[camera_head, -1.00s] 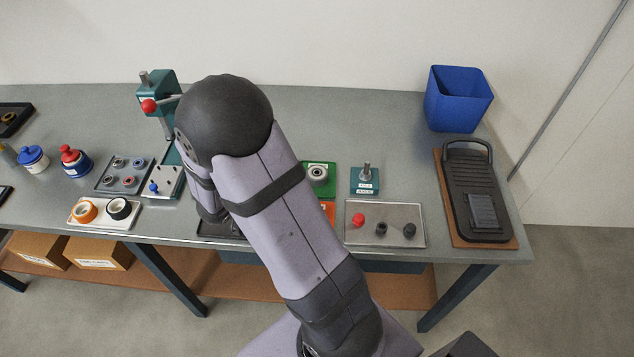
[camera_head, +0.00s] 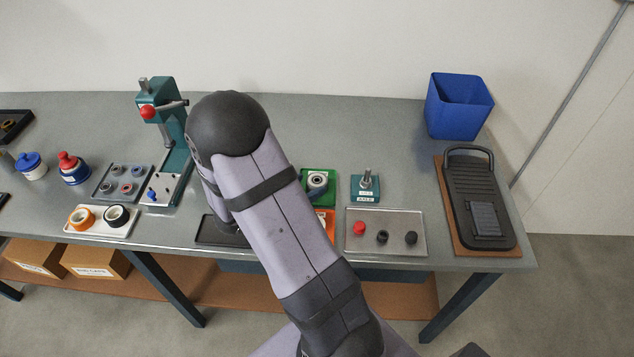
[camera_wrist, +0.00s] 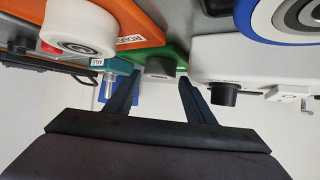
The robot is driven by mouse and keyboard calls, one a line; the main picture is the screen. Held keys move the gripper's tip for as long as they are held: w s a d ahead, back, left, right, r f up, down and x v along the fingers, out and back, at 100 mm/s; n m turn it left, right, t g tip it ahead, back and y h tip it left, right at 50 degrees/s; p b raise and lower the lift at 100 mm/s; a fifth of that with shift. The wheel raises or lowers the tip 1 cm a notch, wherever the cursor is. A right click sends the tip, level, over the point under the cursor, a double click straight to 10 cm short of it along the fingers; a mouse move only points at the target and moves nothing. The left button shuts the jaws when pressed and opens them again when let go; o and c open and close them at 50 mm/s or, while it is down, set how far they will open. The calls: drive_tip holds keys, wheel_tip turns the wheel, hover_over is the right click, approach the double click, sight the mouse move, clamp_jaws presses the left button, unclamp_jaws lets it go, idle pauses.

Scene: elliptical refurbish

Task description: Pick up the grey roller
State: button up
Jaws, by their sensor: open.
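A grey roller with a dark bearing centre (camera_head: 317,181) sits on the green tray (camera_head: 331,174) at mid-table, right of my arm. In the wrist view, which looks upside down, a grey roller (camera_wrist: 160,68) shows on the green tray (camera_wrist: 176,52), between and beyond my fingertips. My gripper (camera_wrist: 159,78) is open and empty, its two dark blue fingers apart. A paler, whitish roller (camera_wrist: 78,25) on the orange tray (camera_wrist: 140,28) is nearer in the wrist view, at left.
The teal block with an upright peg (camera_head: 366,186) stands right of the green tray. A metal tray (camera_head: 415,244) holds red and black knobs. A teal press (camera_head: 165,120) stands left of my arm. A blue bin (camera_head: 460,105) is at back right. The table's back middle is clear.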

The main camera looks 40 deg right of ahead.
sight(314, 183)
drive_tip(key=shift+x, duration=1.85)
drive_tip(key=c, duration=0.7)
drive_tip(key=shift+c, duration=0.2)
drive_tip(key=shift+r, duration=0.1)
wheel_tip(314, 183, up, 10)
drive_tip(key=s+d+r+m+g+p, duration=0.1)
drive_tip(key=s+d+m+g+p, duration=0.3)
drive_tip(key=s+d, duration=0.5)
drive_tip(key=shift+m+g+p, duration=0.3)
drive_tip(key=shift+g+p, duration=0.2)
drive_tip(key=shift+p, duration=0.35)
